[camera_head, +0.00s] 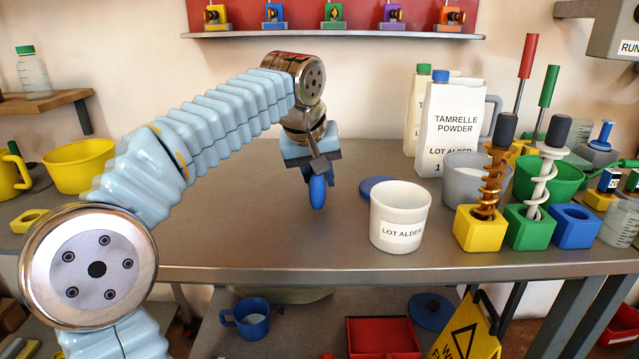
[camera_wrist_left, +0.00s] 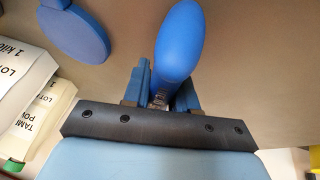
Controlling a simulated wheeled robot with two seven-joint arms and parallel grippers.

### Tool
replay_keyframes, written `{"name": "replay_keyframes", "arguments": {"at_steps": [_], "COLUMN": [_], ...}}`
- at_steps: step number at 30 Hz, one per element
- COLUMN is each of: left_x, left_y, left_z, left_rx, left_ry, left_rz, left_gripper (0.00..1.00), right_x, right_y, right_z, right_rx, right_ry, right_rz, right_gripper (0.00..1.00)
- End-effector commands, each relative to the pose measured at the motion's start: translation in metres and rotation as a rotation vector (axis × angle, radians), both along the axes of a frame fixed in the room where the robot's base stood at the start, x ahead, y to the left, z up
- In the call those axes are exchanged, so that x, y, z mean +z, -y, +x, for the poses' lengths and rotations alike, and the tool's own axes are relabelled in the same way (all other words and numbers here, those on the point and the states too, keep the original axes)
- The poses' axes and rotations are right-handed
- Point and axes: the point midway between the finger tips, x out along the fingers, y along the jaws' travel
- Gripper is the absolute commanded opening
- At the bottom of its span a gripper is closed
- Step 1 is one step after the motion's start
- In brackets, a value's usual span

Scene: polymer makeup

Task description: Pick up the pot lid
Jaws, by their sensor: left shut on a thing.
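A round blue lid (camera_head: 376,187) lies on the grey table, partly hidden behind a white pot (camera_head: 400,222) labelled LOT ALDER. In the left wrist view a blue disc (camera_wrist_left: 75,36) with a small raised part at its edge, likely this lid, shows at the upper left. My left gripper (camera_head: 317,172) is left of the lid, apart from it, pointing down. It is shut on a long, rounded blue tool (camera_wrist_left: 182,38) with a short metallic neck. In the head view the tool (camera_head: 317,193) hangs below the fingers; whether it touches the table is unclear. My right gripper is not in view.
White TAMRELLE POWDER containers (camera_head: 449,130) stand behind the lid. A grey pot (camera_head: 468,172) and yellow, green and blue blocks (camera_head: 530,228) crowd the right.

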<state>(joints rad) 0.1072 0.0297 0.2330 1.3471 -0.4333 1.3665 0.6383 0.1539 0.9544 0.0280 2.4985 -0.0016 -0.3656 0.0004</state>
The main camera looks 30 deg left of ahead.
Motion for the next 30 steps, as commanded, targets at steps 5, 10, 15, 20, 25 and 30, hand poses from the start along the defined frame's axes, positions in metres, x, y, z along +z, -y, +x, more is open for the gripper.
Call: {"name": "replay_keyframes", "arguments": {"at_steps": [5, 10, 15, 20, 25, 30], "left_x": [-0.009, -0.008, -0.011, -0.011, -0.011, 0.002], "left_y": [0.000, 0.001, 0.001, 0.001, 0.000, 0.001], "left_z": [0.000, 0.000, 0.000, 0.000, 0.000, -0.004], "left_rx": [-0.001, -0.001, -0.001, 0.000, 0.000, 0.000], "left_ry": [0.002, 0.002, 0.002, 0.001, 0.001, 0.004], "left_rz": [-0.001, -0.001, -0.001, 0.000, -0.001, 0.000], "left_gripper": [0.00, 0.00, 0.34, 0.52, 0.52, 0.52], "right_x": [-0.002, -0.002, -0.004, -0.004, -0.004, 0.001], "right_y": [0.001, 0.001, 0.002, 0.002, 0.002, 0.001], "right_z": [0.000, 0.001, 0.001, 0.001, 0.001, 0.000], "right_rx": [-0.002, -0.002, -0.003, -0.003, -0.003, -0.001], "right_ry": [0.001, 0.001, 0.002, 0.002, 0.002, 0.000], "right_rz": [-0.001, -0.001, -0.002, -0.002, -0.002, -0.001], "right_gripper": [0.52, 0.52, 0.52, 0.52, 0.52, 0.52]}}
